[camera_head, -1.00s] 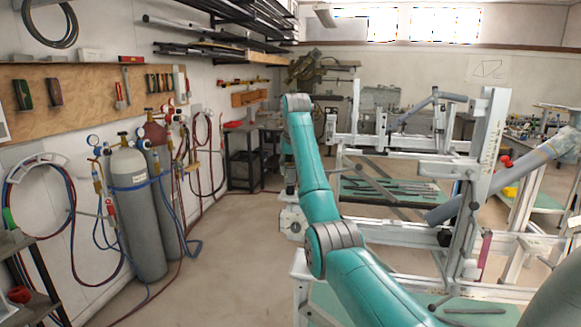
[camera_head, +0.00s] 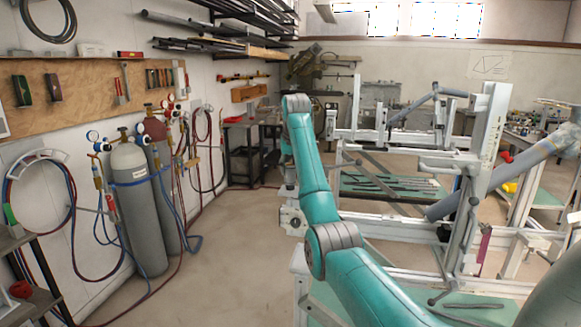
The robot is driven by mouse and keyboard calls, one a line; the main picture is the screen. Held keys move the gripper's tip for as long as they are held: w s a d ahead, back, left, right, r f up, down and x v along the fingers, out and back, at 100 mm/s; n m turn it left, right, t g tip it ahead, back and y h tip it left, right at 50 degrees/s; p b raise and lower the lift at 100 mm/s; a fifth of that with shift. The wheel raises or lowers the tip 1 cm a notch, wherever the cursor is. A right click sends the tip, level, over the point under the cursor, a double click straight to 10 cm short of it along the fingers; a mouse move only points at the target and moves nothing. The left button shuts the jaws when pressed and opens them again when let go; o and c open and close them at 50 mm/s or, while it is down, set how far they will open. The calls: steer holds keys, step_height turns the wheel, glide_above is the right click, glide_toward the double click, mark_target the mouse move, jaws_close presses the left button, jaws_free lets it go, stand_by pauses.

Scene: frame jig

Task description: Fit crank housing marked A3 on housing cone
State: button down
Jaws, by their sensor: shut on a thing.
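My teal arm (camera_head: 320,190) rises from the bottom right to an elbow and on to a bend at upper middle. Beyond that bend it drops behind its own link. My gripper and whatever it holds are hidden behind the arm, so I cannot make out the crank housing marked A3. The white frame jig (camera_head: 489,140) stands to the right of the arm, with rails, uprights and clamps. I cannot pick out the housing cone on it.
Gas cylinders (camera_head: 136,215) with hoses stand by the left wall. A dark bench (camera_head: 250,125) is at the back. A thick grey tube (camera_head: 515,167) slants across the jig. Open floor (camera_head: 225,260) lies left of my arm.

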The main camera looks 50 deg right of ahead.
steer(key=shift+f, duration=1.1)
steer(key=c, duration=0.6)
jaws_free()
steer(key=shift+a, duration=0.1)
